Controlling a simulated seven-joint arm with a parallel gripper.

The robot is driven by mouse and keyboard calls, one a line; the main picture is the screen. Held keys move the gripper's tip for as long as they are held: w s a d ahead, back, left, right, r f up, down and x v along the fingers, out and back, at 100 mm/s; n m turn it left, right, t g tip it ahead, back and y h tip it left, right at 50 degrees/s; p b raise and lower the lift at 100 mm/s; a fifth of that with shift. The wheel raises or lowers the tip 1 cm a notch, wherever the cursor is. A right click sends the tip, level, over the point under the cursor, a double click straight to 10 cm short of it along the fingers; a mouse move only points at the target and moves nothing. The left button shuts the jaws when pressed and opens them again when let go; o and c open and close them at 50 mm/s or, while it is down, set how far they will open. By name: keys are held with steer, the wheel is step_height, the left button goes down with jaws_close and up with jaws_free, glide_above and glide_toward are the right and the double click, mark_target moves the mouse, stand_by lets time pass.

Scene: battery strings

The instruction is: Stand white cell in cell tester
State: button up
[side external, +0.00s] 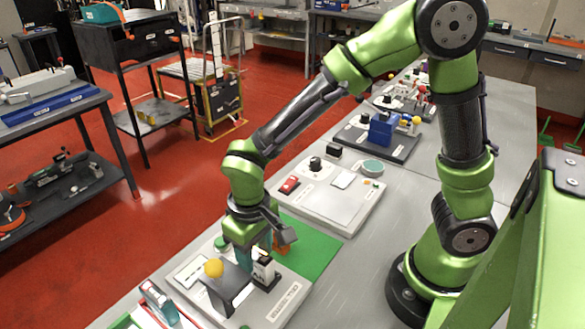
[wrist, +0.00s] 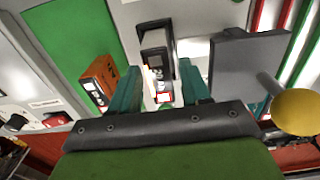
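The cell tester (side external: 285,303) is a pale grey board with printed lettering. In the wrist view a white and black piece (wrist: 157,62) shows between and beyond my fingers. My gripper (wrist: 158,92) has two teal fingers standing apart.
An orange cell (wrist: 99,80) sits by the green mat (wrist: 72,40), left of my fingers. A dark upright plate (wrist: 245,72) and a yellow ball knob (wrist: 298,111) stand close to the right. Another pale device (side external: 325,197) is farther along the bench.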

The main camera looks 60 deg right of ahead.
steer(key=shift+o, duration=0.7)
step_height(320, 180, up, 17)
steer(key=s+d+m+t+y, duration=0.2)
steer(key=s+d+m+t, duration=0.2)
steer(key=d, duration=0.9)
steer(key=s+t, duration=0.2)
steer(key=t, duration=0.1)
steer(key=shift+s+d+r, duration=0.15)
steer(key=shift+s+r, duration=0.05)
stand_by(0.4)
